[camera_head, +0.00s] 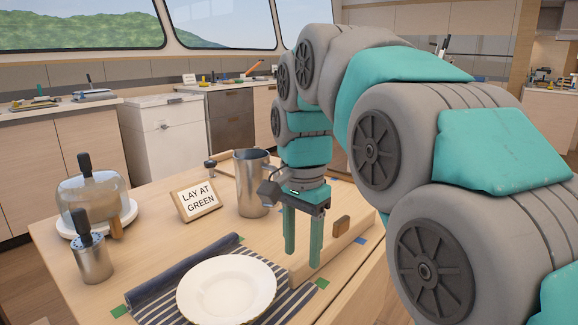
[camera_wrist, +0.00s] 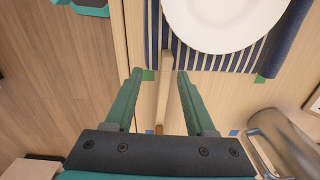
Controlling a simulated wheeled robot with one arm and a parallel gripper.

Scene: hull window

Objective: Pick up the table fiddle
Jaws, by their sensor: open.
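The table fiddle, a long pale wooden rail (camera_head: 338,246), lies along the right edge of the wooden table, with a darker brown block (camera_head: 341,226) standing on it. In the wrist view the rail (camera_wrist: 164,92) runs lengthwise between the two fingers, with its near end partly hidden by the gripper body. My gripper (camera_head: 302,256) points down at the rail. Its teal fingers are open, one on each side of the rail in the wrist view (camera_wrist: 160,75), with a gap on both sides. I cannot tell how far the fingertips are above the tabletop.
A white plate (camera_head: 226,290) on a striped mat (camera_head: 160,309) sits left of the rail. A metal jug (camera_head: 250,185) stands close behind my gripper. A sign reads "LAY AT GREEN" (camera_head: 197,199). Green marks (camera_head: 322,284) and blue marks (camera_head: 361,240) are on the table. A glass dome (camera_head: 90,200) stands left.

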